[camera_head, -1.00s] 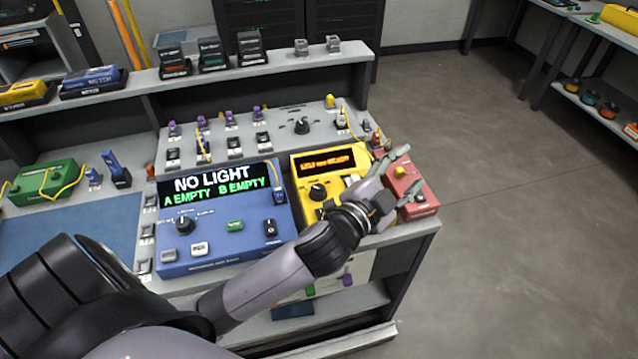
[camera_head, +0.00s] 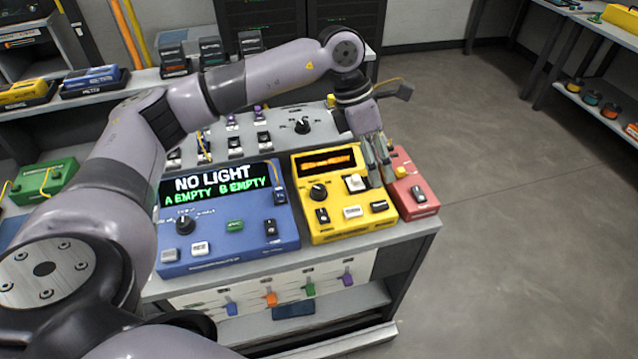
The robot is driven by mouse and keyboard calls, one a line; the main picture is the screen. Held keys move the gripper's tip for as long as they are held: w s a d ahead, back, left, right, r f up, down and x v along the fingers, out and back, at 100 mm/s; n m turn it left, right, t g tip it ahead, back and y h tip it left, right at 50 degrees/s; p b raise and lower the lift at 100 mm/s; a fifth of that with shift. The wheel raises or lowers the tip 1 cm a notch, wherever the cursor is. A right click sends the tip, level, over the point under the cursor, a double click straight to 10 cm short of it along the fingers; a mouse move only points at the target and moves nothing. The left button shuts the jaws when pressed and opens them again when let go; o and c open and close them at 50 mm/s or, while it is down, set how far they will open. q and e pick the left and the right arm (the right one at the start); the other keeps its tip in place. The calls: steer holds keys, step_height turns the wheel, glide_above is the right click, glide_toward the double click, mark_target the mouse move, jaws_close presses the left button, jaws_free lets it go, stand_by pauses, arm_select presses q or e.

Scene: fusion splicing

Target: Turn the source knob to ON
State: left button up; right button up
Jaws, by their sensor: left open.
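My left gripper (camera_head: 379,178) is open. It points down over the gap between the yellow box (camera_head: 327,228) and the red box (camera_head: 402,178), and whether it touches either box I cannot tell. The yellow box has an orange-lit display (camera_head: 327,162), a black dial (camera_head: 318,191) and several switches. Another black knob (camera_head: 302,125) sits on the grey rear panel. I cannot read which control is the source knob. My right gripper is out of view.
A blue box (camera_head: 228,258) with the display "NO LIGHT, A EMPTY B EMPTY" stands left of the yellow box. A green box (camera_head: 45,179) is at the far left. A raised shelf runs along the back. Open floor lies right of the bench.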

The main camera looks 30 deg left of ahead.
mark_target(318, 188)
arm_select(q)
steer(key=a+r+n+y, duration=0.1)
steer(key=a+r+y, duration=0.3)
steer(key=a, duration=0.9)
steer(key=shift+y, duration=0.3)
step_height(318, 188, down, 18)
steer(key=p, duration=0.2)
steer(key=shift+s+p, duration=0.15)
steer(key=shift+p, duration=0.25)
steer(key=shift+c, duration=0.5)
steer(key=c, duration=1.1)
